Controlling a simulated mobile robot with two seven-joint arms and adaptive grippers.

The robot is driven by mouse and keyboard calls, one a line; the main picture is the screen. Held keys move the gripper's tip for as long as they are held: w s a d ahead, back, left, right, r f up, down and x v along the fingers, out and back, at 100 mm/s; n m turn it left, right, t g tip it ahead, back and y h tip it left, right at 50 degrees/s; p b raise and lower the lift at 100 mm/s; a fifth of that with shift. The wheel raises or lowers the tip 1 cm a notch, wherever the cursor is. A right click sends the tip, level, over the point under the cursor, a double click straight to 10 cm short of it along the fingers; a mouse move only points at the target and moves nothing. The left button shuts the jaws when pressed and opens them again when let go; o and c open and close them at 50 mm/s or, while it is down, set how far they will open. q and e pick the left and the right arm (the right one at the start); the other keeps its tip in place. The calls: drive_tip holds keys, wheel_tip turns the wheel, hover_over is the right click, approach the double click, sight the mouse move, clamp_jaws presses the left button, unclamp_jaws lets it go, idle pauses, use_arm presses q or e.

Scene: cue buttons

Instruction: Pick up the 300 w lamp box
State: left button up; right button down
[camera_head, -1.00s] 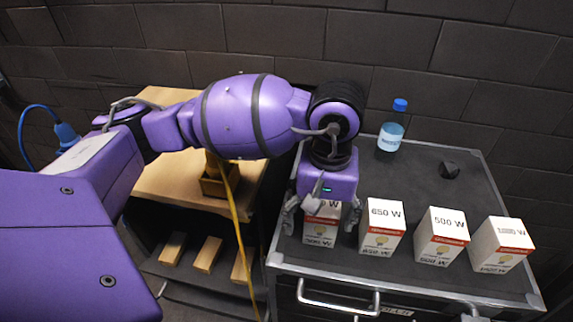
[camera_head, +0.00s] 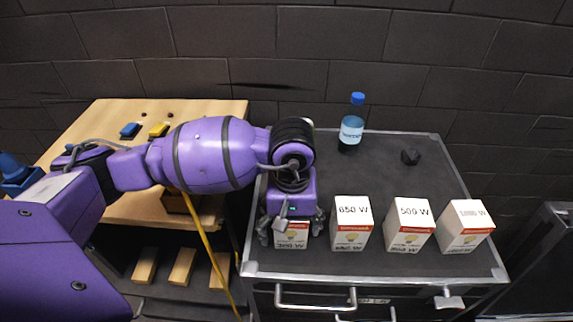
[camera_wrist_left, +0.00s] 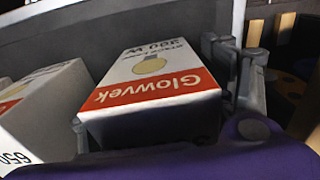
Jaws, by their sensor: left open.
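The 300 W lamp box (camera_head: 292,241) stands at the left end of a row of white boxes on the dark cabinet top. My left gripper (camera_head: 291,230) is over it, pointing down and open, with one finger on each side. The gripper hides the box's upper part in the head view. In the left wrist view the box (camera_wrist_left: 150,90) shows its red Glowvek band and "300 W" between the two fingers. The right finger looks close to the box; I cannot tell whether it touches. My right gripper is not in view.
To its right stand the 650 W box (camera_head: 350,225), the 500 W box (camera_head: 408,226) and another lamp box (camera_head: 465,228). A blue-capped bottle (camera_head: 351,130) and a small black object (camera_head: 410,157) are behind. A wooden table (camera_head: 110,125) with buttons is at left.

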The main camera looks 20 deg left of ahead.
use_arm(q)
drive_tip(key=shift+r, duration=0.1)
drive_tip(key=c, duration=1.2)
